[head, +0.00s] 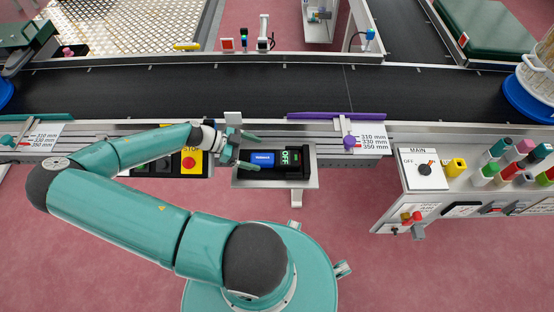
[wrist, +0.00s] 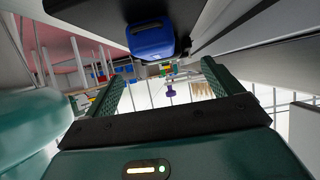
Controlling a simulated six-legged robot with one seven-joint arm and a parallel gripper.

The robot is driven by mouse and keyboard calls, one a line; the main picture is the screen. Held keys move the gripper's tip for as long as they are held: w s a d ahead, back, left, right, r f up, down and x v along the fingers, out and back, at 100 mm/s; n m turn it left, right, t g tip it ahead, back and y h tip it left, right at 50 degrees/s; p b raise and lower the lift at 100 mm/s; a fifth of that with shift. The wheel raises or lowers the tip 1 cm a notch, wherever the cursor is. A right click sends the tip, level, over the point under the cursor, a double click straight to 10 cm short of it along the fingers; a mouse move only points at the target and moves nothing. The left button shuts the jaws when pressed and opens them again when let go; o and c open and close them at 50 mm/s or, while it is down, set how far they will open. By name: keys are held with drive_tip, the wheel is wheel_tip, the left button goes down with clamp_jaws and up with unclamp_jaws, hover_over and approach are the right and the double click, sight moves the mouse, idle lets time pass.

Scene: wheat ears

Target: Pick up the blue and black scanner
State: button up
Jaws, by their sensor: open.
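The blue and black scanner (head: 262,159) lies in a grey metal tray (head: 312,181) at the front edge of the conveyor. Its blue part is at the left, and a black part with a green OFF label is at the right. My gripper (head: 247,151) is open and empty at the tray's left end, fingers pointing right toward the scanner. In the wrist view, the blue end of the scanner (wrist: 151,40) shows at the top, beyond and above my open fingers (wrist: 167,66) in the picture. I cannot tell the height gap between the fingers and the scanner.
A panel with a red STOP button (head: 188,162) lies left of the tray, partly under my arm. The conveyor belt (head: 270,92) runs behind, with a purple rail (head: 320,115) along its edge. A MAIN switch box (head: 424,169) stands at right. Pink floor is clear in front.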

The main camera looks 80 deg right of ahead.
sight(271, 157)
drive_tip(key=x, duration=0.7)
drive_tip(key=shift+r, duration=0.1)
drive_tip(key=c, duration=1.2)
